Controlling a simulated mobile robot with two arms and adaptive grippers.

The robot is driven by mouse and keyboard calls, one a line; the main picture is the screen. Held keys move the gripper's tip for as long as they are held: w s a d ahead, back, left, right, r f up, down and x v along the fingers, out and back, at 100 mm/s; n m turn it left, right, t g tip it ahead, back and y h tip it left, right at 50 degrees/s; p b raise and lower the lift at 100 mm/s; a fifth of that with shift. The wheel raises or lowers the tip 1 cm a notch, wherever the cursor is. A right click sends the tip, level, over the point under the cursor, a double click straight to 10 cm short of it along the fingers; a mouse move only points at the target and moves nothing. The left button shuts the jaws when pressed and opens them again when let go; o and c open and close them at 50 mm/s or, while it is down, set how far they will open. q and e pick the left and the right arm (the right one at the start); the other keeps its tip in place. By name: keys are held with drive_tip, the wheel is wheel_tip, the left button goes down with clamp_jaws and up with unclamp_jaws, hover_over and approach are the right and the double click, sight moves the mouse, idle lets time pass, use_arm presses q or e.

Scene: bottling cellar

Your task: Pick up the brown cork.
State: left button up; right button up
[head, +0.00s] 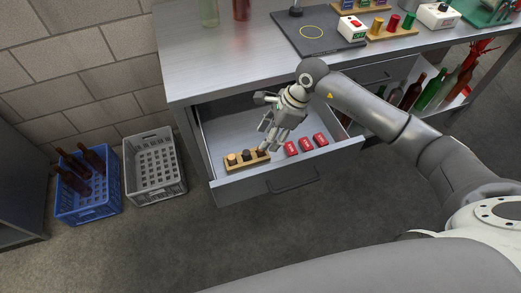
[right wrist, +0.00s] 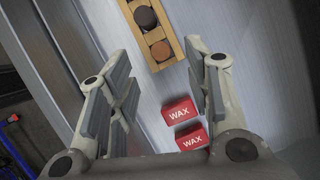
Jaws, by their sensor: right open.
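The brown cork (right wrist: 161,50) sits in a wooden rack (right wrist: 137,8) beside a dark, nearly black cork (right wrist: 145,18) in the right wrist view. In the head view the rack (head: 247,164) lies in the open drawer, with a light tan cork (head: 231,158) at its left end; my gripper partly covers the rack's right end. My right gripper (head: 268,140) reaches down into the drawer, above the rack's right end. Its fingers (right wrist: 158,58) are open and empty, with the brown cork between the fingertips in the wrist picture but farther away. My left gripper is not in view.
Several red wax blocks (head: 306,146) lie right of the rack in the drawer (head: 225,118). The drawer front (head: 240,190) and the bench top (head: 225,65) border the space. A blue crate (head: 88,204) with bottles and a grey crate (head: 155,185) stand on the floor at left.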

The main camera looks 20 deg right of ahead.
sight(256, 154)
drive_tip(key=shift+a+f, duration=0.1)
drive_tip(key=shift+f, duration=0.2)
drive_tip(key=p+x, duration=0.1)
drive_tip(key=x, duration=0.3)
drive_tip(key=shift+w+a+f, duration=0.1)
drive_tip(key=shift+a+f, duration=0.15)
drive_tip(key=shift+f, duration=0.15)
drive_tip(key=shift+c, duration=1.8)
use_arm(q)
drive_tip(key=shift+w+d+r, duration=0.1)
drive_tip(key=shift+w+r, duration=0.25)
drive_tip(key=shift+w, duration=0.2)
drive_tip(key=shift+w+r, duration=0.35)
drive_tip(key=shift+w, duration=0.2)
use_arm(e)
drive_tip(key=c, duration=0.4)
